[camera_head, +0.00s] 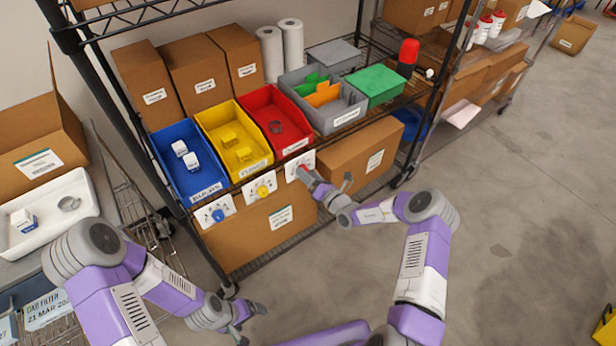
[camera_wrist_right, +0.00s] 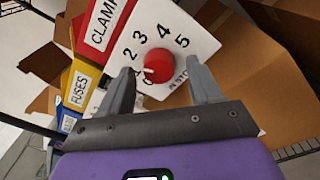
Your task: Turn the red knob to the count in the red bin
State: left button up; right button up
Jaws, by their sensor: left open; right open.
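The red knob (camera_wrist_right: 160,65) sits on a white dial card (camera_wrist_right: 190,25) marked with numbers. Its white pointer faces lower left, near the low end of the scale; 2, 3, 4 and 5 are readable, and my left-hand finger may cover the 1. My right gripper (camera_wrist_right: 155,88) is open, its fingertips just short of the knob on either side; it also shows in the head view (camera_head: 330,186). The red bin (camera_head: 262,97) holds grey ring-like clamps (camera_head: 275,126), too small to count surely. My left gripper (camera_head: 246,318) is open and empty, low in front of the rack.
A blue bin (camera_head: 165,137) and a yellow bin (camera_head: 212,115) stand left of the red bin, with blue (camera_head: 218,215) and yellow (camera_head: 262,190) knobs below. A grey divided bin (camera_head: 345,112) is to the right. Cardboard boxes (camera_head: 260,235) sit on the lower shelf. A white tray (camera_head: 75,190) is at left.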

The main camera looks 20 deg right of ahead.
jog(key=shift+w+a, duration=0.1)
jog(key=shift+w, duration=0.1)
jog(key=shift+c, duration=0.5)
jog(key=c, duration=0.9)
jog(key=shift+c, duration=0.2)
jog(key=shift+n+h+p, duration=0.3)
jog(key=shift+n+p, duration=2.3)
jog(key=shift+n, duration=1.1)
